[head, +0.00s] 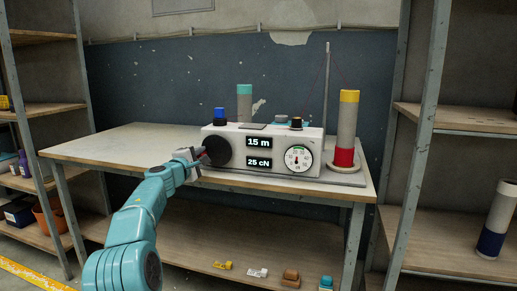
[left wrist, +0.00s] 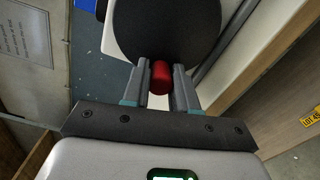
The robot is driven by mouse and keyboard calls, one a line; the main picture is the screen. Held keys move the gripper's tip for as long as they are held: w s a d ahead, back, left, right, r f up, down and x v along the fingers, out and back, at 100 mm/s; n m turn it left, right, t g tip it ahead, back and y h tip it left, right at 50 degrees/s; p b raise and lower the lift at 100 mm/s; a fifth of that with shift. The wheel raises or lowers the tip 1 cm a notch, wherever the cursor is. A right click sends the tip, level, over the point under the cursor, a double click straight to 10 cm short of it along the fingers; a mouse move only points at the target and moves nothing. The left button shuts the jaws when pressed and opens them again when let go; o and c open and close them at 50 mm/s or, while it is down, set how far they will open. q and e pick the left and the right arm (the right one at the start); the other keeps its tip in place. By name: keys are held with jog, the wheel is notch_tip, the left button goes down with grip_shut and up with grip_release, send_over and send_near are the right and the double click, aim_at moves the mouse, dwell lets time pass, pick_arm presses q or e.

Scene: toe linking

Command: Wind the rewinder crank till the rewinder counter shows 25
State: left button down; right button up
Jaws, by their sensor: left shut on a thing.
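The white rewinder (head: 236,140) stands on the table, with a dark round crank disc (head: 218,152) on its left front. The rewinder counter (head: 259,142) reads 15 m, and a second display (head: 259,162) below it reads 25 cN. My left gripper (head: 203,154) is at the left part of the disc. In the left wrist view its two fingers (left wrist: 160,85) are shut on the red crank knob (left wrist: 160,76), with the dark disc (left wrist: 168,30) behind it. My right gripper is not in view.
A dial (head: 298,159) sits on the rewinder's right front. A cone with yellow top and red base (head: 347,125) stands at right by a thin post (head: 326,90). The wooden table top (head: 110,146) is clear at left. Shelves flank the table.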

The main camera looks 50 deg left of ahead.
aim_at(206, 143)
pick_arm(q)
jog(key=shift+r+m+b, duration=0.2)
jog(key=shift+m+b, duration=0.5)
jog(key=shift+m, duration=0.4)
jog(key=shift+r+m+b, duration=0.3)
jog(key=shift+r+m, duration=0.05)
jog(key=shift+m, duration=0.35)
jog(key=shift+r+m, duration=0.4)
jog(key=shift+m, duration=0.2)
jog(key=shift+m+b, duration=0.5)
jog(key=shift+m, duration=0.1)
jog(key=shift+d+r+m+b, duration=0.1)
jog(key=shift+r+m+b, duration=0.2)
jog(key=shift+m, duration=0.5)
jog(key=shift+w+d+r+m, duration=0.1)
jog(key=shift+r+m, duration=0.1)
jog(key=shift+m, duration=0.3)
jog(key=shift+r+m, duration=0.3)
jog(key=shift+m, duration=0.3)
